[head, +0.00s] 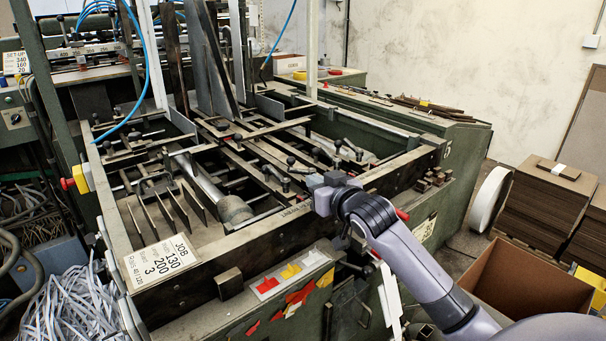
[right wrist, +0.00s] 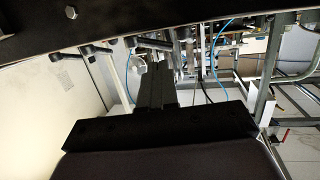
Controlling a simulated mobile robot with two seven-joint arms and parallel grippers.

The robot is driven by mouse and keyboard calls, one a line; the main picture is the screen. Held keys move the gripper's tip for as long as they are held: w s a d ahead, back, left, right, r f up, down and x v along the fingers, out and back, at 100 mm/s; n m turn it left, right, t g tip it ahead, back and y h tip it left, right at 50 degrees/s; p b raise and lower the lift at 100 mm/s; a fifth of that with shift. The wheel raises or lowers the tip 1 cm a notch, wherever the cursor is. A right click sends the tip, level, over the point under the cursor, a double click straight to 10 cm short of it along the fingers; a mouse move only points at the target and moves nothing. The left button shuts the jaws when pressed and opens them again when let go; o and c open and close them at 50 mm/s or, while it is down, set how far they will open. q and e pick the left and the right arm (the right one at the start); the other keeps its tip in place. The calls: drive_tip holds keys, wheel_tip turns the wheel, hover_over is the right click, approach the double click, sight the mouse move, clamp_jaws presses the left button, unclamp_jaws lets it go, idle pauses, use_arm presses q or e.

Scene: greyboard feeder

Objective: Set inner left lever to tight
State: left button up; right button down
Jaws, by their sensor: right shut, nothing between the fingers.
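Several small dark levers with round knobs sit along the feeder's rails. A left group (head: 277,178) stands just left of my right gripper, and a right group (head: 347,151) stands farther back to the right. I cannot tell for certain which is the inner left lever or how it is set. My right gripper (head: 318,182) is over the feeder's front rail, close to the left group, and hides part of that area. In the right wrist view its dark fingers (right wrist: 156,72) are together and empty, with a dark lever (right wrist: 96,50) beyond to the left. My left gripper is out of view.
The feeder's front beam (head: 230,247) runs below my right gripper, with a job card (head: 160,261) at its left end. Upright dark plates (head: 212,60) stand at the back. An open cardboard box (head: 525,280) and a board stack (head: 548,205) stand to the right.

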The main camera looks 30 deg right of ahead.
sight(297, 172)
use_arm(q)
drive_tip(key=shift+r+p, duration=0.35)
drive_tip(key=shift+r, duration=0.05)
use_arm(e)
drive_tip(key=shift+x, duration=3.2)
drive_tip(key=shift+w+a, duration=0.1)
